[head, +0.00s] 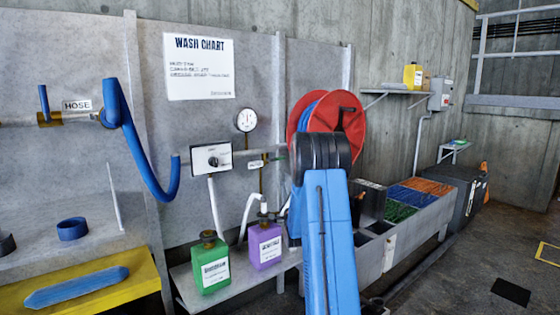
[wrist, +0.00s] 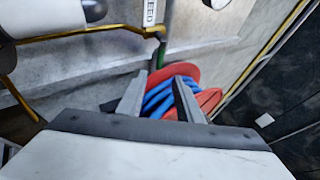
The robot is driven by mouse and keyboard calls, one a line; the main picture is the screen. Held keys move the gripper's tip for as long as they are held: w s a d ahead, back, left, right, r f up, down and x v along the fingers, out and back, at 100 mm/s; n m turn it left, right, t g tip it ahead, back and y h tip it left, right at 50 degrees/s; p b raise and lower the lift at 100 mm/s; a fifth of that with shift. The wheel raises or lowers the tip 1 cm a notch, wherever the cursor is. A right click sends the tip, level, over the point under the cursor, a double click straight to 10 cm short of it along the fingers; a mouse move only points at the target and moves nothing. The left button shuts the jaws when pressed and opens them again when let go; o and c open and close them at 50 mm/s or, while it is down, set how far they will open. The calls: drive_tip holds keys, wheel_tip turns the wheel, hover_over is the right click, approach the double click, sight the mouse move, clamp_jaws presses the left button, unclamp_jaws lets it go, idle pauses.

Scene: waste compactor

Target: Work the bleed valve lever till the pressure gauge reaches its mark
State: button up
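The pressure gauge (head: 246,120) is a round white dial on the wall in the head view; its needle and mark are too small to read. A small label (head: 255,164) is on the pipe below it. In the wrist view a label reading "BLEED" (wrist: 150,12) stands above a brass pipe, and a short green lever (wrist: 160,54) hangs from a dark fitting. My gripper (wrist: 159,78) is open, its two grey fingers apart and nothing held. The lever shows just beyond the fingertips; I cannot tell whether they touch. My arm hides the gripper in the head view.
A red reel with blue hose (head: 345,112) is behind my arm, and shows beyond the fingers (wrist: 180,75). A control box (head: 211,157) is on the wall. Green (head: 210,266) and purple (head: 265,245) jugs stand on a low shelf. Floor at right is mostly clear.

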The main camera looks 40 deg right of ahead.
sight(280, 158)
drive_tip(key=x, duration=1.5)
drive_tip(key=shift+w+r, duration=0.1)
drive_tip(key=shift+w, duration=0.1)
clamp_jaws()
